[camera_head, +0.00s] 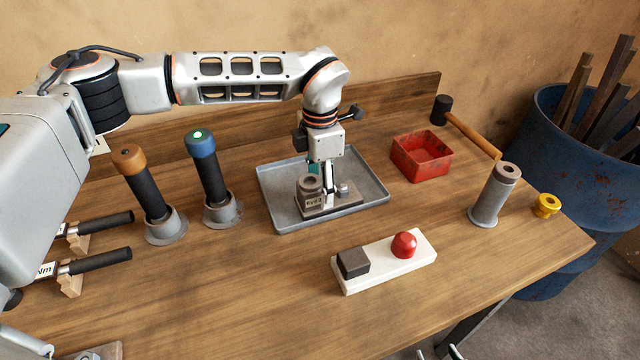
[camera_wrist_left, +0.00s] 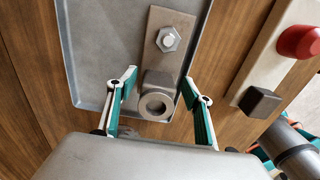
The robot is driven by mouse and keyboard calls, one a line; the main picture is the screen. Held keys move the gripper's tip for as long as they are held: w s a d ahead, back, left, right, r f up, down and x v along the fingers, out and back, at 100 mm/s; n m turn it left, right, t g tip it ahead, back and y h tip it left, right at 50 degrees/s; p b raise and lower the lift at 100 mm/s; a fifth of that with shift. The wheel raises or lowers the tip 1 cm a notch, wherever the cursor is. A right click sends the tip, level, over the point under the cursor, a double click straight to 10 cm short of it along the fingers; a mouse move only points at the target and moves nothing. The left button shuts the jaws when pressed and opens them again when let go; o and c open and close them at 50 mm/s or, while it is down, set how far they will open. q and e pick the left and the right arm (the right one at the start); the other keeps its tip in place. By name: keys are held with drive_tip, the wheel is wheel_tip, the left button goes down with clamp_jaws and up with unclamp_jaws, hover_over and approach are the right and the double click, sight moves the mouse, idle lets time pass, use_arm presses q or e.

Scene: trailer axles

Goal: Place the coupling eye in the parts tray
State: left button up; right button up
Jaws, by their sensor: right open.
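The coupling eye (camera_head: 312,203), a grey metal plate with an upright ring block, a bolt and a small label, is inside the grey parts tray (camera_head: 275,222) near its front side. In the left wrist view the eye (camera_wrist_left: 157,104) lies between the two fingers of my left gripper (camera_wrist_left: 160,86), with a gap on each side. My left gripper (camera_head: 328,185) points down at the eye in the head view and is open. Only fingertips of my right gripper (camera_head: 440,353) show at the bottom edge of the head view. The tray (camera_wrist_left: 85,60) also shows in the wrist view.
A white box (camera_head: 385,268) with a black block and red button stands in front of the tray. A red bin (camera_head: 421,155), a mallet (camera_head: 465,128) and a grey cylinder (camera_head: 494,195) are to the right. Two handled tools (camera_head: 146,190) (camera_head: 208,172) stand at left.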

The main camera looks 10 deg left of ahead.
use_arm(q)
wheel_tip(320, 180, up, 12)
drive_tip(key=shift+r+b, duration=0.15)
drive_tip(key=shift+b, duration=0.2)
idle(0.5)
